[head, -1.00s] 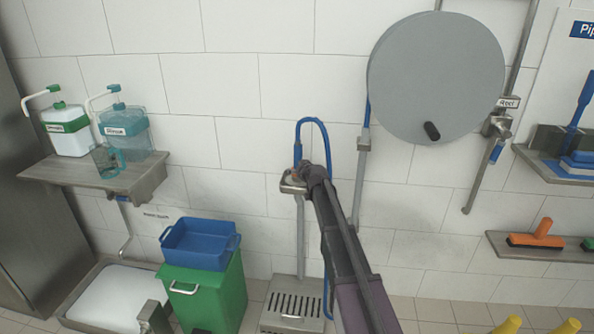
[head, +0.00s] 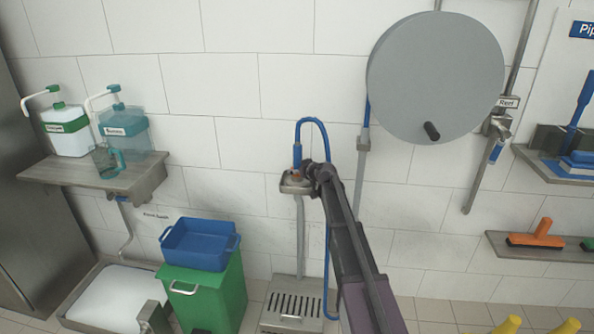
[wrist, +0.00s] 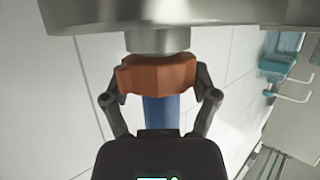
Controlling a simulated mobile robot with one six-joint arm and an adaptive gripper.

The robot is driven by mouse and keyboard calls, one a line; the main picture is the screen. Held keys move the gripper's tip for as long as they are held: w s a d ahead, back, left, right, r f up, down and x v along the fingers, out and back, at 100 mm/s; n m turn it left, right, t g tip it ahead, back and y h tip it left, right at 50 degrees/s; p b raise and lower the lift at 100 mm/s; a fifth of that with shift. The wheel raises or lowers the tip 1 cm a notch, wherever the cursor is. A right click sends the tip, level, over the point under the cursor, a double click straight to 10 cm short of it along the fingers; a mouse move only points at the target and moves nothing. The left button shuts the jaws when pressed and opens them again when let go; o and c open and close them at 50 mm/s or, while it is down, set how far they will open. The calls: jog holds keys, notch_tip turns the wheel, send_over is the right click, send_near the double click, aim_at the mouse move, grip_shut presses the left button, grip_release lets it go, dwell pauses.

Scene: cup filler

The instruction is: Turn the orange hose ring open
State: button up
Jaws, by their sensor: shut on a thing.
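The orange hose ring (wrist: 158,75) is a faceted collar between a metal fitting (wrist: 158,40) and the blue hose end (wrist: 160,112). My gripper (wrist: 160,84) is shut on the ring, with one finger against each side. In the head view the ring (head: 297,171) shows as a small patch of orange below the upright blue hose end (head: 297,154), at a small metal wall bracket (head: 291,186). My gripper (head: 306,172) reaches it from the right. The ring's turn position cannot be read clearly.
The blue hose (head: 326,220) loops up and hangs down beside my arm. A grey round reel (head: 435,78) is at upper right. A green bin (head: 208,291) with a blue crate (head: 200,245) stands at lower left. A shelf (head: 85,174) with dispensers is at left.

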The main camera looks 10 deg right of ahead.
jog(key=o, duration=1)
jog(key=shift+f, duration=0.1)
